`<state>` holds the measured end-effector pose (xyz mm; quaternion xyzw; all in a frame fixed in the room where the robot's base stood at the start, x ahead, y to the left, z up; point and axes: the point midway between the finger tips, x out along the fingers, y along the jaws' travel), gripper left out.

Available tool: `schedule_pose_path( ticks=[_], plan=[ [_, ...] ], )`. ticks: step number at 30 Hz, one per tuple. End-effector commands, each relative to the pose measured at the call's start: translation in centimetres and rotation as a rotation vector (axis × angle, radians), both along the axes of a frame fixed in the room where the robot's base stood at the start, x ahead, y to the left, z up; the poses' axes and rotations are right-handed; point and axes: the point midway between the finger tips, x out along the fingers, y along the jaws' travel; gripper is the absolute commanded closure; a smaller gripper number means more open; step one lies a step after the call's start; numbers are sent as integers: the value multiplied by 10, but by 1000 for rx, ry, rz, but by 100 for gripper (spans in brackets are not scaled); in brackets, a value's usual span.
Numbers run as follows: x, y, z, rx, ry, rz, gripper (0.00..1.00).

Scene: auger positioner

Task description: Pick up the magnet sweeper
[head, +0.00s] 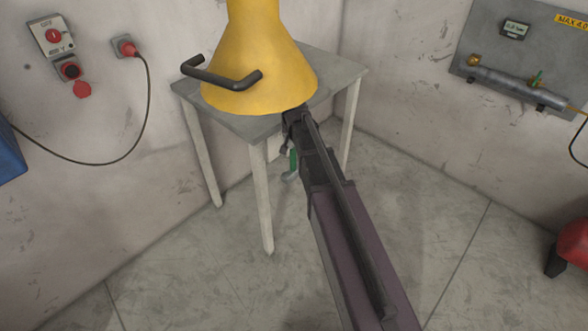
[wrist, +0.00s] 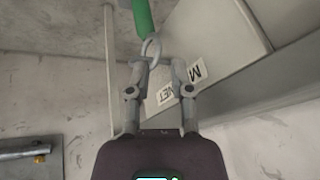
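The magnet sweeper (wrist: 143,18) is a green rod with a pale grey ring at its end. It hangs by the table's side under a label reading "MAGNET" (wrist: 194,72), partly covered by a finger. In the head view its green part (head: 293,161) shows beside my arm, partly hidden. My gripper (wrist: 160,65) is open, with a clear gap between its fingers. The ring lies just past the fingertips, close to the left one; I cannot tell whether they touch. In the head view my gripper (head: 293,120) is at the table's front edge, mostly hidden by my arm.
A grey table (head: 342,72) stands in the corner, bearing a yellow cone-shaped body (head: 257,72) with a black handle (head: 222,78). A cable and red plug (head: 126,47) are on the left wall. A grey panel (head: 492,48) is on the right wall. Floor in front is clear.

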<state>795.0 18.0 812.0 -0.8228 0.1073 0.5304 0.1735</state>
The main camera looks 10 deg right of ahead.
Motion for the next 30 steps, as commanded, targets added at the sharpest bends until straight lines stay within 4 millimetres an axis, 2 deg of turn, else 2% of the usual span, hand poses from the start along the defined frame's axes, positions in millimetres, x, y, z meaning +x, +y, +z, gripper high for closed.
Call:
schedule_pose_path(
  ticks=[18,30],
  plan=[
    [16,-1,-42,0,0,-1,72],
    [19,-1,-47,0,0,-2,72]
  ],
)
